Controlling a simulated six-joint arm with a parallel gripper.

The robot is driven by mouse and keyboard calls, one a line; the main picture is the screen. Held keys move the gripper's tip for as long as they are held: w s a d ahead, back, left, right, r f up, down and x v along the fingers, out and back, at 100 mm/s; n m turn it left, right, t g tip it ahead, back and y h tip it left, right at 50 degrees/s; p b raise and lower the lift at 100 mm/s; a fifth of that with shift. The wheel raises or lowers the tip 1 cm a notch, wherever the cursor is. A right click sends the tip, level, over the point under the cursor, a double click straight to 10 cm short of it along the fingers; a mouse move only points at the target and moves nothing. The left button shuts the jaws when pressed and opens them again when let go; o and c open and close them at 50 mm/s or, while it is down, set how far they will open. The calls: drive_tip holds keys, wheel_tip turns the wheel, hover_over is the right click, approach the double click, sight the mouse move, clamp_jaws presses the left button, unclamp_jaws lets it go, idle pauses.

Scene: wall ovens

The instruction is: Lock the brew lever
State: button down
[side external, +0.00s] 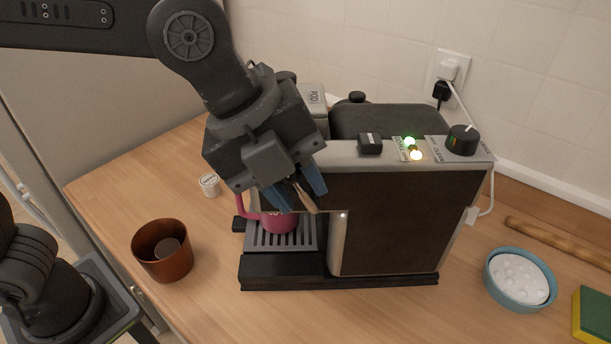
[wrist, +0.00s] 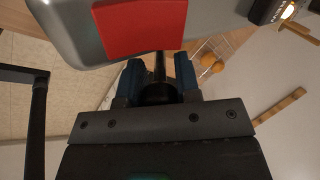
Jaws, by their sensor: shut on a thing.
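The coffee machine (side external: 400,215) stands on the wooden counter, with a dark side panel and a light metal top. My gripper (side external: 298,192) is at its front, above the drip tray (side external: 262,240), with its blue fingers pointing down. A thin lever with a brownish part (side external: 305,198) shows between the fingers. In the wrist view my gripper (wrist: 160,80) is shut on a dark lever (wrist: 159,68) between the blue fingers. Much of the lever is hidden by the fingers, so its lock position cannot be told. A pink mug (side external: 281,223) sits on the drip tray below.
A brown cup (side external: 163,251) and a small white pod (side external: 209,185) are left of the machine. A blue bowl (side external: 519,279), a sponge (side external: 594,315) and a wooden rod (side external: 556,240) lie to the right. The machine's top has a black dial (side external: 462,140) and lit lamps (side external: 413,148).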

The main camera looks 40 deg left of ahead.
drive_tip(key=shift+s+a+f+t+h, duration=0.15)
drive_tip(key=shift+a+t+h, duration=0.05)
drive_tip(key=shift+t+h, duration=0.25)
drive_tip(key=shift+s+a+f+t+h, duration=0.15)
drive_tip(key=shift+t+h, duration=0.2)
drive_tip(key=shift+h, duration=0.2)
drive_tip(key=c, duration=1.1)
unclamp_jaws()
drive_tip(key=v, duration=1.4)
drive_tip(key=shift+f, duration=0.1)
